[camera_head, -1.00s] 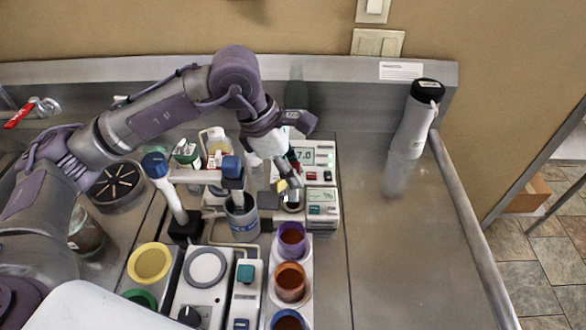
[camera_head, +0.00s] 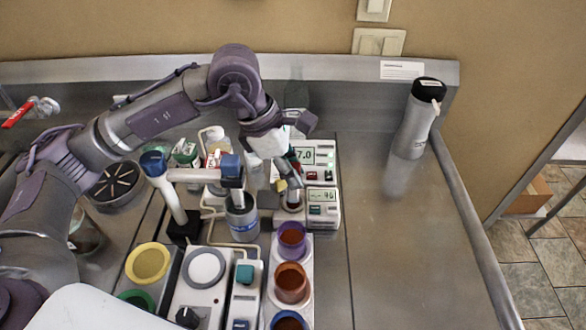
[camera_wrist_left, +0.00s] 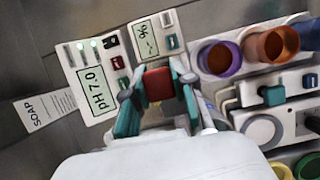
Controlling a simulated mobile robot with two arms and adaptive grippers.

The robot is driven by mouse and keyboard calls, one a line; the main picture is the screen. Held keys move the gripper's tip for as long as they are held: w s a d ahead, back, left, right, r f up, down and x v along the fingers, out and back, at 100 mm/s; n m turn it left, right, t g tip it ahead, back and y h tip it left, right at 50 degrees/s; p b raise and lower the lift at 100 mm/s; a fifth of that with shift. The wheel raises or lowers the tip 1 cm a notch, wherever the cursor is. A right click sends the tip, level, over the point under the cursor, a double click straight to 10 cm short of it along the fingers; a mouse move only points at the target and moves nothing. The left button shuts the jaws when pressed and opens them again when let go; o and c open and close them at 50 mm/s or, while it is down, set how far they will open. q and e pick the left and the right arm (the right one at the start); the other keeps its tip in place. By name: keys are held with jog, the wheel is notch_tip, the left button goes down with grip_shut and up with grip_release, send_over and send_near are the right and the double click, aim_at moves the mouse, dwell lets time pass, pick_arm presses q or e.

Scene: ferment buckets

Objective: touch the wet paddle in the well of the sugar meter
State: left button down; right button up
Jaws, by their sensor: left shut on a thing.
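The sugar meter (camera_head: 323,208) is a small white box with a grey-green display reading dashes and a percent sign. It also shows in the wrist view (camera_wrist_left: 157,35). My left gripper (camera_head: 291,182) points down just left of it, over its well side. In the wrist view its teal fingers (camera_wrist_left: 158,90) are shut on a red-brown block (camera_wrist_left: 158,83), which looks like the paddle's grip. The paddle's lower end and the well are mostly hidden by the gripper, so I cannot tell whether they touch. My right gripper is not in view.
The pH meter (camera_head: 318,160) reading 7.0 stands just behind. Purple (camera_head: 291,238) and copper (camera_head: 291,282) cups stand in front. A grey canister (camera_head: 241,217) and blue-capped post (camera_head: 160,180) stand left. The counter (camera_head: 400,240) to the right is clear up to the bottle (camera_head: 415,125).

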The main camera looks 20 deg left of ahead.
pick_arm(q)
jog(key=shift+f+b, duration=0.4)
jog(key=shift+r, duration=0.1)
dwell(0.7)
jog(key=shift+r+p, duration=0.65)
jog(key=shift+r, duration=0.5)
jog(key=shift+r+p, duration=0.75)
jog(key=shift+r, duration=1.1)
